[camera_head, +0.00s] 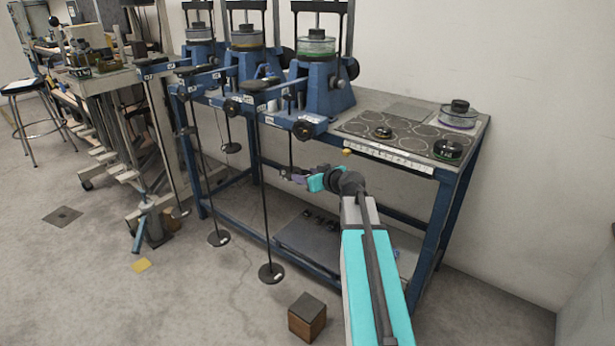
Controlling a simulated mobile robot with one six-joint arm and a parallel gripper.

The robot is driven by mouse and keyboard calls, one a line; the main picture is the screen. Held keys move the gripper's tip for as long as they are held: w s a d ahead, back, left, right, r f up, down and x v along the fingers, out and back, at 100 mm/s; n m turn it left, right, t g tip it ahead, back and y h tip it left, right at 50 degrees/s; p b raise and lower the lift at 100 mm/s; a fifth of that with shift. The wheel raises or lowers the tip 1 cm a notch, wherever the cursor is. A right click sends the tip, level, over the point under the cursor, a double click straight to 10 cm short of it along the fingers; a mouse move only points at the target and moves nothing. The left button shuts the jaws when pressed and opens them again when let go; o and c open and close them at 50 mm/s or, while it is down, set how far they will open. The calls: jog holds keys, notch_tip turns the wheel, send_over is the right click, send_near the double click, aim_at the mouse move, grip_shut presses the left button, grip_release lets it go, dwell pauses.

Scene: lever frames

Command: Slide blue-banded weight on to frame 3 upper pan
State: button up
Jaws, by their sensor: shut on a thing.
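Several blue lever frames stand in a row on the bench; the nearest (322,88) has a glass dish on top. I cannot pick out a blue band anywhere.
A dark mat (412,145) with ringed places holds a yellow-marked weight (383,132) and a green-banded weight (448,150). A glass dish (459,116) stands behind them. Long rods end in low discs (271,273) near the floor. A wooden block (307,317) lies in front.

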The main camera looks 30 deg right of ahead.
jog(key=w, duration=0.1)
jog(key=w+p, duration=0.1)
jog(key=w, duration=0.1)
jog(key=shift+w+a, duration=0.2)
jog(key=shift+w, duration=0.1)
dwell(0.5)
jog(key=shift+w, duration=0.25)
jog(key=shift+w+a+b, duration=0.2)
jog(key=shift+w+b, duration=0.4)
jog(key=shift+w, duration=1.45)
dwell(1.9)
jog(key=shift+f+b, duration=0.35)
jog(key=shift+b, duration=0.2)
dwell(0.9)
jog(key=o, duration=1.3)
jog(key=shift+f, duration=0.1)
jog(key=shift+s, duration=0.2)
